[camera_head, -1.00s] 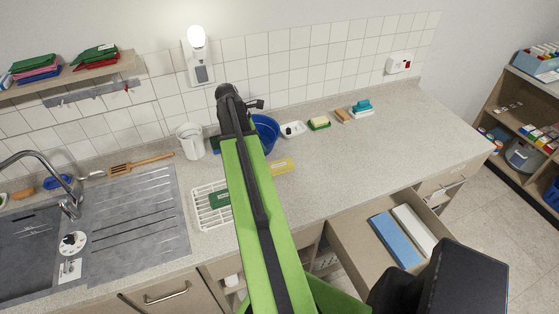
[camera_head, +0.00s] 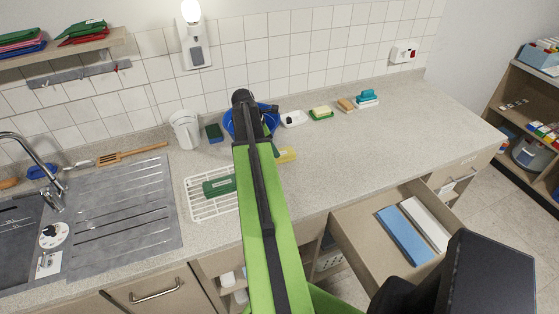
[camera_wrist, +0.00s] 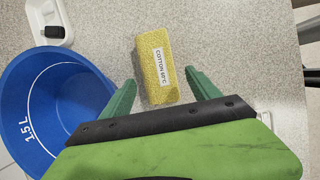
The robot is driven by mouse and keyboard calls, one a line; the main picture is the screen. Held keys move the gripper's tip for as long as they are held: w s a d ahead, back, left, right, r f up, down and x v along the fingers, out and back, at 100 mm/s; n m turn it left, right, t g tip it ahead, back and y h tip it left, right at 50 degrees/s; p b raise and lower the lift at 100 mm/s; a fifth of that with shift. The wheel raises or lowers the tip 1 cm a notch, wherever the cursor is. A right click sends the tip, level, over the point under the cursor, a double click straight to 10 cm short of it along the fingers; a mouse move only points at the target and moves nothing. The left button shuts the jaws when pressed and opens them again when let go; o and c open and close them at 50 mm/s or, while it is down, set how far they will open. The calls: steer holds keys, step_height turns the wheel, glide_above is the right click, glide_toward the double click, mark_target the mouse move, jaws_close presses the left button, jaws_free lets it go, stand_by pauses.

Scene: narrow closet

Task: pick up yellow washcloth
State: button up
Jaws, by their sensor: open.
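The yellow washcloth (camera_wrist: 155,65) lies on the speckled counter as a folded block with a white label reading "COTTON". In the wrist view its near end is between the two green fingers of my gripper (camera_wrist: 161,98), which are apart with clear space on each side. Whether the fingers are level with it or above it, I cannot tell. In the head view the washcloth (camera_head: 286,155) shows just right of my arm, which hides part of it.
A blue bucket (camera_wrist: 55,105) stands close left of my gripper in the wrist view. A white soap dish (camera_head: 293,118) and a green-and-yellow sponge (camera_head: 321,113) lie behind. A white rack (camera_head: 199,206) is to the left. An open drawer (camera_head: 372,268) juts out at the front right.

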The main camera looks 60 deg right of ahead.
steer(key=b+x, duration=0.4)
steer(key=x, duration=0.1)
steer(key=shift+d+b, duration=0.3)
steer(key=shift+r, duration=0.1)
steer(key=c, duration=1.1)
